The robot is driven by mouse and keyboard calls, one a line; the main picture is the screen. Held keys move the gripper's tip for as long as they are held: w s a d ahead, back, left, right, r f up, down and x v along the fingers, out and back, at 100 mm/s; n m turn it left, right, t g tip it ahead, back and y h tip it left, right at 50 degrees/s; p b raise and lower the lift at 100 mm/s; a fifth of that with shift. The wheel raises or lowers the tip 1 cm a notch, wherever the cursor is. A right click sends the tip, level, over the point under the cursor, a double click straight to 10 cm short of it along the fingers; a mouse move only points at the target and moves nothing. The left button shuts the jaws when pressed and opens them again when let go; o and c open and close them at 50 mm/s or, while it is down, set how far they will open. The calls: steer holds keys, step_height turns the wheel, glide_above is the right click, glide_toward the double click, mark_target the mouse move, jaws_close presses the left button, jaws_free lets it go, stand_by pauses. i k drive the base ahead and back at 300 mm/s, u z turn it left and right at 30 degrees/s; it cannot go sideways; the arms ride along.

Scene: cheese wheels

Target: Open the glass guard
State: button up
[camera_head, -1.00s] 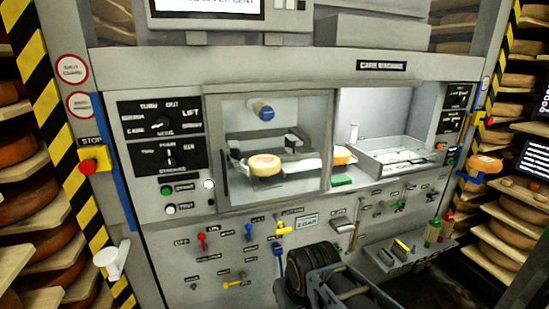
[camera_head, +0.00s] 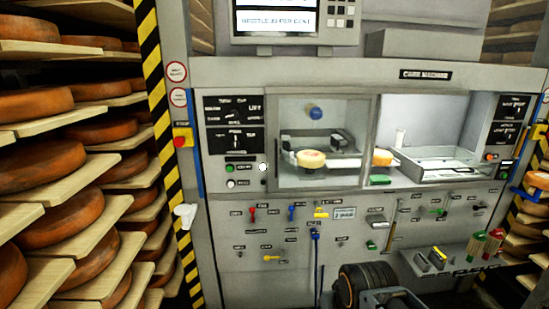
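The glass guard (camera_head: 347,112) is a clear pane in a grey frame on the front of the grey cheese machine. It stands in front of the left part of the machine's lit opening, with a thin dark upright bar near its left edge. Behind the pane are a pale yellow cheese wheel (camera_head: 311,159), a dark clamp-like fixture and a blue round knob (camera_head: 315,113). The right part of the opening shows no pane in front. A dark rounded part of my arm shows at the bottom centre, but my gripper's fingers do not show, and nothing touches the guard.
Left of the guard are dial panels (camera_head: 233,125) and a red stop button (camera_head: 181,140). Small coloured levers line the panel below. A grey shelf (camera_head: 450,262) juts out at lower right. Racks of cheese wheels (camera_head: 70,205) fill the left side.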

mark_target(272, 100)
steer(key=u, duration=0.45)
steer(key=i, duration=0.6)
steer(key=u, duration=0.25)
